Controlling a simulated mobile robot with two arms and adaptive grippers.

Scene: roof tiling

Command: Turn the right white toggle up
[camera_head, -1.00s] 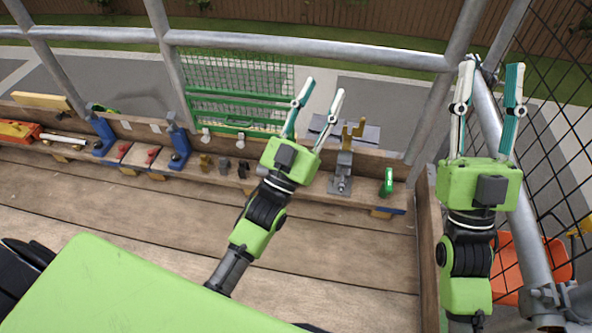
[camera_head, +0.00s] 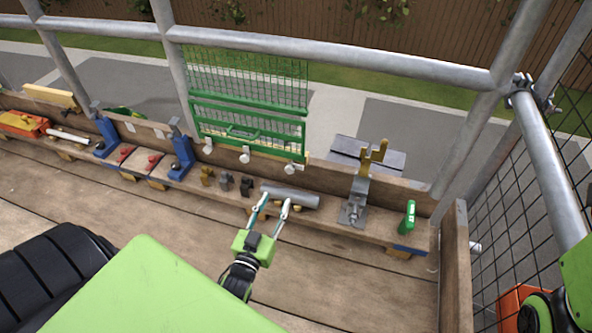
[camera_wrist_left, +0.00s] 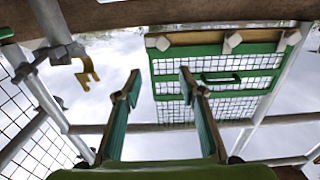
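The right white toggle (camera_head: 291,168) sits at the lower right edge of a green mesh gate (camera_head: 222,125). The middle toggle (camera_head: 245,155) and left toggle (camera_head: 208,146) are in a row to its left. The wrist view is upside down, so the right toggle (camera_wrist_left: 158,42) appears at left there. My left gripper (camera_head: 272,207) is open and empty, below and apart from the right toggle. Its two fingers (camera_wrist_left: 160,80) also show spread in the wrist view. Of my right arm only a green part shows at the right edge; its fingers are out of view.
A grey cylinder (camera_head: 290,196) lies on the plank shelf just beyond my left fingertips. A metal stand with a gold hook (camera_head: 357,195) and a green item (camera_head: 407,218) stand to the right. Small clamps (camera_head: 226,181) sit to the left. A scaffold rail (camera_head: 330,57) runs behind.

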